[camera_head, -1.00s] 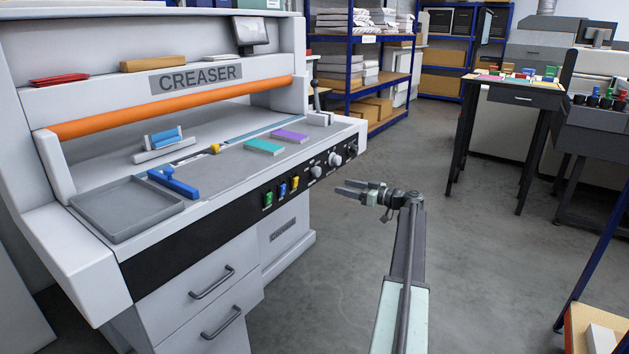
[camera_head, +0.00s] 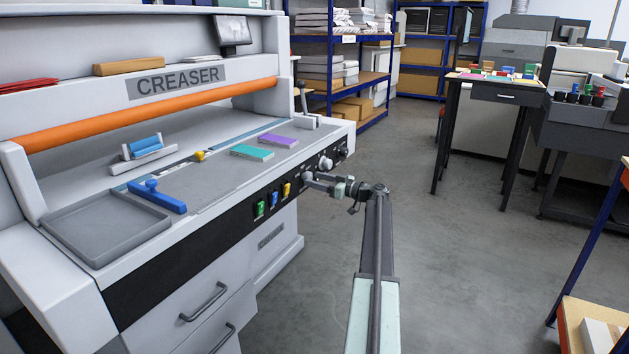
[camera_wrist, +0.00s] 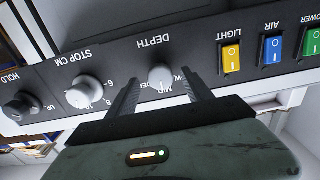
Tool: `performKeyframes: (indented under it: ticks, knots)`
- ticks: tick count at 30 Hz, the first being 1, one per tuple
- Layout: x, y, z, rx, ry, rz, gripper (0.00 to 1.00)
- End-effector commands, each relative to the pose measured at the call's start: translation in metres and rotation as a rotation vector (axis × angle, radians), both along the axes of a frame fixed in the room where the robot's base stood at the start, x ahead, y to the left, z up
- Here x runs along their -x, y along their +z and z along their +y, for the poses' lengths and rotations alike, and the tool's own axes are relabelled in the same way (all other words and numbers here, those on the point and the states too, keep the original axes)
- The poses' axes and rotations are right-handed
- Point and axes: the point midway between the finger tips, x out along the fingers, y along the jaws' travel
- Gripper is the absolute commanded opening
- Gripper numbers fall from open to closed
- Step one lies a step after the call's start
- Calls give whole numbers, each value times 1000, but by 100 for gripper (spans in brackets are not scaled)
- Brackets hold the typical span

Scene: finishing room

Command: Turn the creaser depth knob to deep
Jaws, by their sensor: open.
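The creaser's depth knob (camera_wrist: 160,77) is a round grey-white knob under the upside-down DEPTH label in the wrist view. MID shows beside it, and the other position words are partly covered by my fingers. I cannot tell where its pointer stands. My gripper (camera_wrist: 161,86) is open, with one finger on either side of the knob and no clear contact. In the head view, my gripper (camera_head: 310,181) reaches the black front panel of the creaser (camera_head: 180,78) from the right, partly hiding the depth knob.
The STOP CM knob (camera_wrist: 84,92) and a black hold knob (camera_wrist: 21,107) are left of the depth knob in the wrist view. The yellow light switch (camera_wrist: 231,58) and blue air switch (camera_wrist: 272,50) are close on its right. Clear floor (camera_head: 440,260) lies right of my arm.

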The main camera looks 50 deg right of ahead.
Motion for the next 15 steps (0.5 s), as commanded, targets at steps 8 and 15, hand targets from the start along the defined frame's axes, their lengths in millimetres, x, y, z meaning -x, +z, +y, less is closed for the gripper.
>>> performKeyframes:
  ticks: [8, 15]
  knots:
    - [-16, 0, 3, 0, -1, 0, 59]
    - [-15, 0, 3, 0, -1, 0, 14]
